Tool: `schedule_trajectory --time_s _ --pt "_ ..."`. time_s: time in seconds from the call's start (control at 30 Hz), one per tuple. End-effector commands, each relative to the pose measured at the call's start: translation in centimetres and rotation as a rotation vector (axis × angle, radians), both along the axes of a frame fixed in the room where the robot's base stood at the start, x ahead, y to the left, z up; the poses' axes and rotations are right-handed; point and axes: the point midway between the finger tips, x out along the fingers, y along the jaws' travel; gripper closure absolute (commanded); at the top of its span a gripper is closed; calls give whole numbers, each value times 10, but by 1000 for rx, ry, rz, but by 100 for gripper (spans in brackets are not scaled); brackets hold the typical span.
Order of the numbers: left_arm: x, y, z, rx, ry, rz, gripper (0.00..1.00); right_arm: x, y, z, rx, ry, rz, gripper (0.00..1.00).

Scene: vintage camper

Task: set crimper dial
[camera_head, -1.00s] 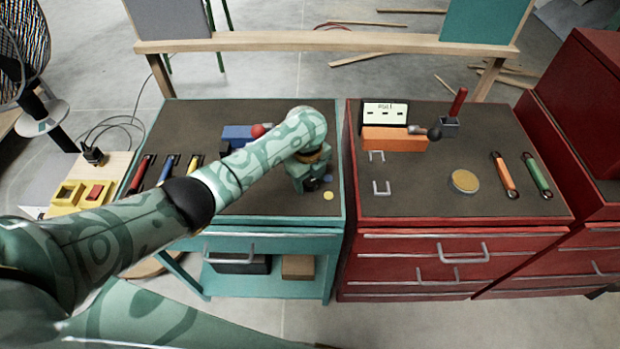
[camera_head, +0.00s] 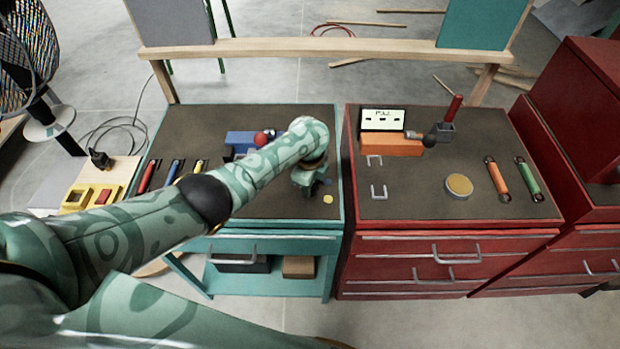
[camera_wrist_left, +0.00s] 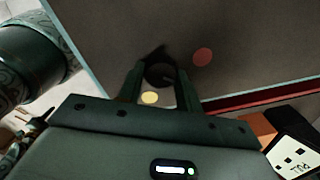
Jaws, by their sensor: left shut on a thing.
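A dark round dial (camera_wrist_left: 160,74) with a pale mark on its face shows in the left wrist view, on the brown bench top. My left gripper (camera_wrist_left: 160,88) has one finger on each side of it and is shut on it. In the head view my left gripper (camera_head: 308,188) points down at the right part of the teal bench, and it hides most of the dial. A red disc (camera_wrist_left: 202,56) is on the dial's other side. My right gripper is not in view.
On the teal bench (camera_head: 190,125), a blue block (camera_head: 240,138) with a red ball and several coloured bars stand behind my arm. The red cabinet (camera_head: 450,208) on the right bears an orange block (camera_head: 391,144), a white sign (camera_head: 382,119), and a round tan disc (camera_head: 459,185).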

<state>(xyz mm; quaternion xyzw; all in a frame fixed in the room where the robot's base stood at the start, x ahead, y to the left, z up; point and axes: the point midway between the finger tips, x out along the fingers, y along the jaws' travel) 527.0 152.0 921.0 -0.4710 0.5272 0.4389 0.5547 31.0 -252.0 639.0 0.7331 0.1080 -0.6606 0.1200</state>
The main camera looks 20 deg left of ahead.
Motion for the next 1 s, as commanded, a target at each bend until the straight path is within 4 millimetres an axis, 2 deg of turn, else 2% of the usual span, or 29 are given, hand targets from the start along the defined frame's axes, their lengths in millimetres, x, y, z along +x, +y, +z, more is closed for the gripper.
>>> schedule_trajectory --time_s 0.2,0.5,0.7,1.0 --pt "0 -2 2 -2 1 203 88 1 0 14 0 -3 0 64" --pt "1 -2 1 -2 1 452 88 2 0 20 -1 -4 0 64" --pt "1 -2 0 -2 0 568 88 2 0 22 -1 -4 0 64" --pt "1 -2 0 -2 0 653 88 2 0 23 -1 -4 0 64"
